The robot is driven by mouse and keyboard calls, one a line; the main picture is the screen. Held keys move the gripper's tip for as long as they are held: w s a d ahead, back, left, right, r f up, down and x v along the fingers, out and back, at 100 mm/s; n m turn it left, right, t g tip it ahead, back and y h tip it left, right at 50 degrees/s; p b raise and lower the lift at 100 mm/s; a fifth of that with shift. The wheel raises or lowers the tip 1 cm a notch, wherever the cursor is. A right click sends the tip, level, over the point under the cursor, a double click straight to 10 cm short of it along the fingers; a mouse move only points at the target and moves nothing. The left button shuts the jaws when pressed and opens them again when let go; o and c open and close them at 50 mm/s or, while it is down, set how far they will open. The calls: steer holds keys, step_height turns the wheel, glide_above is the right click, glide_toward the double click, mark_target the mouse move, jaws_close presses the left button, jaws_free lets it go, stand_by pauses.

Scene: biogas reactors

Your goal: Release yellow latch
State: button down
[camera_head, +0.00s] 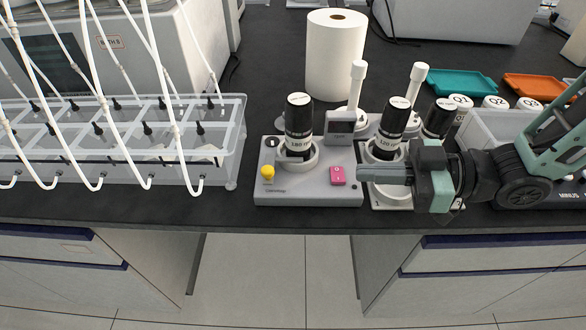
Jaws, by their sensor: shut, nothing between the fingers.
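The yellow latch (267,173) is a small knob on the front left of a grey stirrer-like device (310,189) on the dark bench. A black bottle (299,127) with a white label stands in the white ring holder of that device. A pink button (338,176) sits on its front right. My gripper (362,173) reaches in from the right, level, fingers shut with nothing held, pointing left. Its tips are just right of the pink button and well apart from the latch. Whether they touch the device cannot be told.
A second device with a black bottle (392,127) stands behind my gripper. A clear rack (238,140) with white tubes is at the left. A paper roll (335,55) stands behind. Teal (463,83) and orange (538,87) trays lie at the back right. The bench front edge is near.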

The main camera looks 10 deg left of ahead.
mark_target(273, 171)
steer(key=a, duration=0.4)
steer(key=a+f+p, duration=0.1)
steer(key=a, duration=0.3)
steer(key=s+a+f, duration=0.1)
steer(key=a, duration=0.4)
steer(key=shift+a+f, duration=0.1)
